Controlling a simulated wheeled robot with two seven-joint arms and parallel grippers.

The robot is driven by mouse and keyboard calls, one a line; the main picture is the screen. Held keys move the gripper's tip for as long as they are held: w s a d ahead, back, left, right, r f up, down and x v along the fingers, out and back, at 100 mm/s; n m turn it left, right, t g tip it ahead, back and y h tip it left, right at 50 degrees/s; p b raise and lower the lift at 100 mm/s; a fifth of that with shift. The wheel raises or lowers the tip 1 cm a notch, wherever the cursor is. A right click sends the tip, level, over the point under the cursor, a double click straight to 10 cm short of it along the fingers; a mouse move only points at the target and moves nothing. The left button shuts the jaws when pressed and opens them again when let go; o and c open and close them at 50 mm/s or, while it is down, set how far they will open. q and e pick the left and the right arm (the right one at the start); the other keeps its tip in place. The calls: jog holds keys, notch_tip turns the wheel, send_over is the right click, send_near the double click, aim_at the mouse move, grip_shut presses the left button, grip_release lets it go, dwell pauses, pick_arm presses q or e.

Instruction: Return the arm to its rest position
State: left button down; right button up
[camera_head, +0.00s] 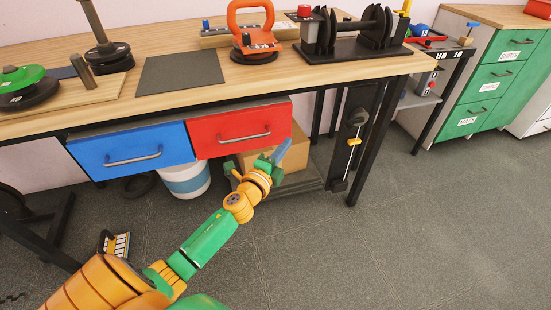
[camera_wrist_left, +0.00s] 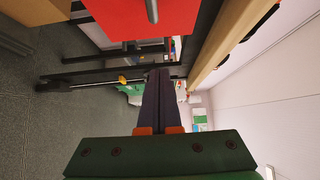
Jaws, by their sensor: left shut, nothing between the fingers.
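My left arm, orange and green, reaches in from the lower left in the head view. My left gripper (camera_head: 284,150) is in front of the workbench, close to the red drawer, at about drawer height. Its fingers are pressed together with nothing between them. In the left wrist view the closed dark fingers (camera_wrist_left: 161,100) point away from the green gripper body, with the red drawer near the top. I cannot tell from the views whether the fingertips touch anything. My right gripper is not in view.
The wooden workbench (camera_head: 205,40) has a blue drawer (camera_head: 130,150) and a red drawer (camera_head: 238,128), both with metal handles. A cardboard box (camera_head: 293,150) and white bucket (camera_head: 186,180) are beneath. A black bench leg (camera_head: 375,145) stands to the right. Open floor (camera_head: 400,240) lies right of the arm.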

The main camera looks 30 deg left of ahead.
pick_arm(q)
jog(key=s, duration=0.5)
jog(key=s+d+f+n+g, duration=0.1)
jog(key=s+f+n+g, duration=0.4)
jog(key=f, duration=0.8)
jog(key=s+d+f+n+g, duration=0.1)
jog(key=s+f+n+g, duration=0.35)
jog(key=f, duration=0.95)
jog(key=s+d+f+n+g, duration=0.25)
jog(key=s+f, duration=0.55)
jog(key=s, duration=0.4)
jog(key=s+d+f+n+g+h, duration=0.1)
jog(key=s+d+f+g, duration=0.15)
jog(key=s, duration=0.45)
jog(key=s+d+f+n+g, duration=0.1)
jog(key=s+f+g, duration=0.15)
jog(key=s, duration=0.45)
notch_tip(320, 180, up, 20)
jog(key=s+p, duration=0.2)
jog(key=p, duration=1.9)
jog(key=shift+s+d+n, duration=0.15)
jog(key=shift+s+n, duration=0.05)
jog(key=shift+n, duration=0.2)
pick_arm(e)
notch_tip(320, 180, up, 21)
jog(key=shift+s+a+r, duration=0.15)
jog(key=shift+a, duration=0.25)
